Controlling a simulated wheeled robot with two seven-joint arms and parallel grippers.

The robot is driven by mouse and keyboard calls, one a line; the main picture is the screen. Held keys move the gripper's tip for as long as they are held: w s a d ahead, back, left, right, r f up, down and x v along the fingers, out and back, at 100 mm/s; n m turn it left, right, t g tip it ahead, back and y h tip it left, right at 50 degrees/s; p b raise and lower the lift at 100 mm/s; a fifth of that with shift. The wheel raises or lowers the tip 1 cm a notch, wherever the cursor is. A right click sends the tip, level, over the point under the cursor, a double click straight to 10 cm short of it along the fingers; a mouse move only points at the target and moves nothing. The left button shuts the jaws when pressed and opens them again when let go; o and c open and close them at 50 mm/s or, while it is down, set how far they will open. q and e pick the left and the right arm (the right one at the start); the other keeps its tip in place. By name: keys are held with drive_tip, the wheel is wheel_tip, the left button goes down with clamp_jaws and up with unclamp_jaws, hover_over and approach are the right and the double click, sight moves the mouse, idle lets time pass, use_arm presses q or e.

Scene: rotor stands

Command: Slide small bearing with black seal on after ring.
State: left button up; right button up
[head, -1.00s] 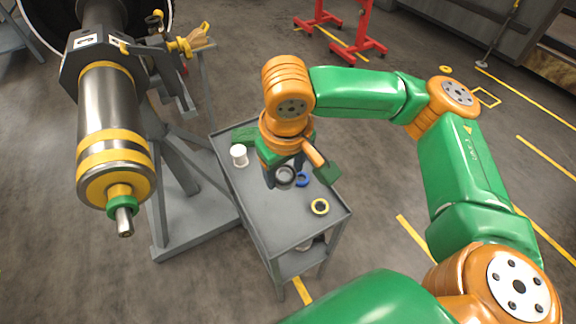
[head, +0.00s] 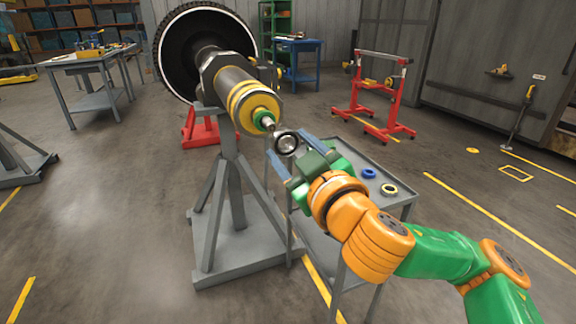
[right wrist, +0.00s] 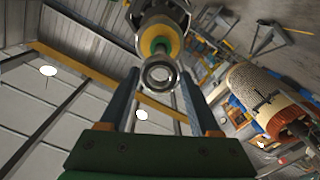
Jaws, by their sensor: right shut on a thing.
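The rotor shaft (head: 240,92) points toward me with yellow bands, a green ring (head: 263,118) near its end and a bare metal tip (head: 269,126). My right gripper (head: 286,144) is shut on the small bearing with black seal (head: 286,132), held upright just off the shaft tip. In the right wrist view the bearing (right wrist: 160,86) sits between the two fingers, with the green ring (right wrist: 160,46) behind it and roughly in line. Whether the tip has entered the bore I cannot tell. My left gripper is not in view.
A grey stand (head: 234,185) carries the shaft. Below my right arm is a grey cart (head: 372,155) holding a blue ring (head: 368,173) and a yellow-and-black ring (head: 389,189).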

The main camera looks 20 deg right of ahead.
sight(272, 128)
drive_tip(key=shift+w+d, duration=0.15)
drive_tip(key=shift+w, duration=2.1)
drive_tip(key=shift+w, duration=0.15)
drive_tip(key=shift+w+a, duration=0.2)
drive_tip(key=shift+w, duration=0.15)
drive_tip(key=shift+w, duration=0.15)
drive_tip(key=shift+w+p, duration=0.3)
drive_tip(key=shift+w, duration=0.15)
drive_tip(key=shift+w, duration=0.15)
